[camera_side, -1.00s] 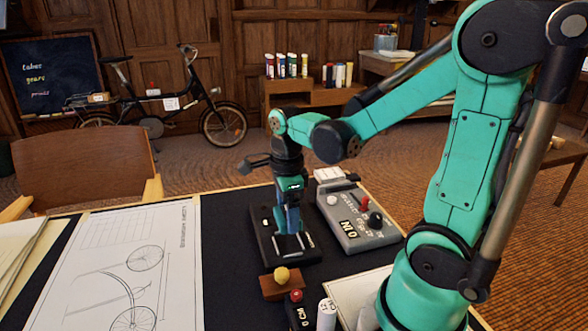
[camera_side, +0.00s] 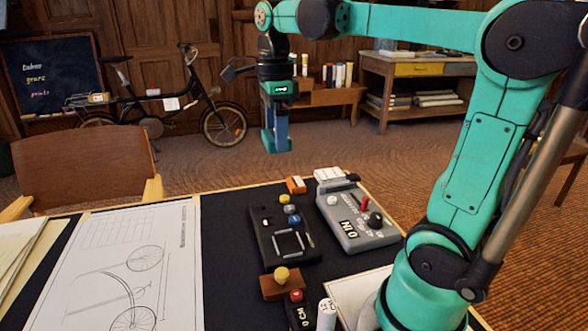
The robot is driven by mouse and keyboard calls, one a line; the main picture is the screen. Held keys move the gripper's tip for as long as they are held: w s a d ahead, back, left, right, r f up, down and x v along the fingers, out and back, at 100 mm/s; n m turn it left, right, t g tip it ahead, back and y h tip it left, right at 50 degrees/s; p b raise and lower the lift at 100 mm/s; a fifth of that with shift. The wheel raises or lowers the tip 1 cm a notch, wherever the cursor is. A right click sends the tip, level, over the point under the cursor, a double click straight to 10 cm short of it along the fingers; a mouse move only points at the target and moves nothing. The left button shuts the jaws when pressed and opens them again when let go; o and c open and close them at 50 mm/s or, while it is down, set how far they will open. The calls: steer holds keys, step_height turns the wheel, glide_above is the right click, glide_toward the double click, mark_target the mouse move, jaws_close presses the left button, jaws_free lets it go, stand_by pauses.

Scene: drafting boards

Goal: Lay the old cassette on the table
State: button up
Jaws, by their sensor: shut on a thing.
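My gripper (camera_side: 276,138) points down and is high in the air, well above the table's back edge. It is shut on a small teal piece at its blue fingertips, which appears to be the old cassette (camera_side: 276,146). The fingers cover much of it, and its details are too small to read. A flat black device (camera_side: 262,235) lies on the dark table mat (camera_side: 233,255) below and apart from the gripper. Its face shows a pale outlined square, with yellow and blue buttons above the square.
A grey control box (camera_side: 350,222) with knobs stands right of the black device. A brown block with a yellow knob (camera_side: 281,283) sits in front. A small orange and white item (camera_side: 296,185) lies behind. A bicycle drawing (camera_side: 135,270) covers the left. Bare mat lies between.

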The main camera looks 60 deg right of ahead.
steer(key=w+d+f, duration=0.5)
steer(key=w+d, duration=0.1)
steer(key=w, duration=0.2)
glide_toward(263, 194)
steer(key=shift+a, duration=0.1)
steer(key=shift+f, duration=2.35)
steer(key=shift+f, duration=0.85)
steer(key=o, duration=1.2)
steer(key=shift+r, duration=0.1)
